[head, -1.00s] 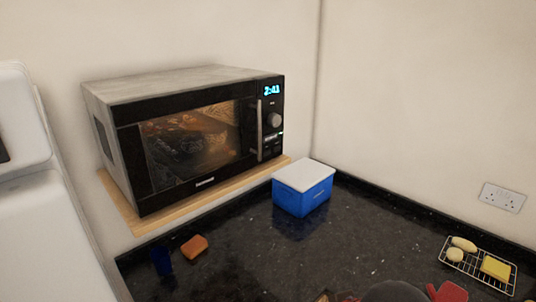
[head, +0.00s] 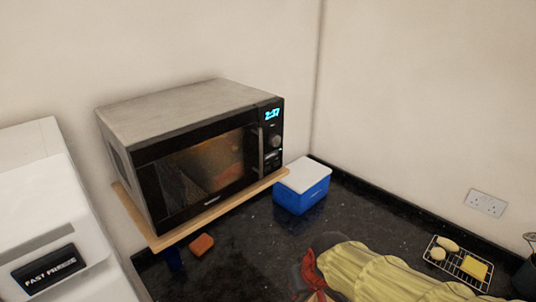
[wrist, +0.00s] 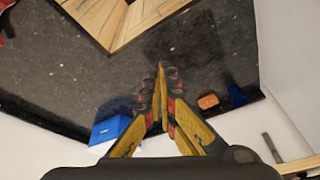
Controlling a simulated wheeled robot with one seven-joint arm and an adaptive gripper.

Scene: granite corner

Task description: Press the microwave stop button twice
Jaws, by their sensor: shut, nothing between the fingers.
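The microwave (head: 190,110) stands on a wooden shelf against the wall, its door shut, the inside lit and the display (head: 272,114) reading 2:37. Its control panel is at the right of the door, with a round knob (head: 275,140) and small buttons (head: 272,156) below it. I cannot read which button is stop. In the wrist view, my gripper (wrist: 161,72) has yellow and red fingers with the tips together and nothing between them. It is over the dark counter, away from the panel.
A blue box with a white lid (head: 302,186) sits below and right of the microwave. An orange block (head: 201,244) and a dark blue cup (wrist: 237,95) stand on the counter (head: 250,250). A wire rack with food (head: 457,261) is at right. A yellow ribbed shape (head: 385,275) covers the front.

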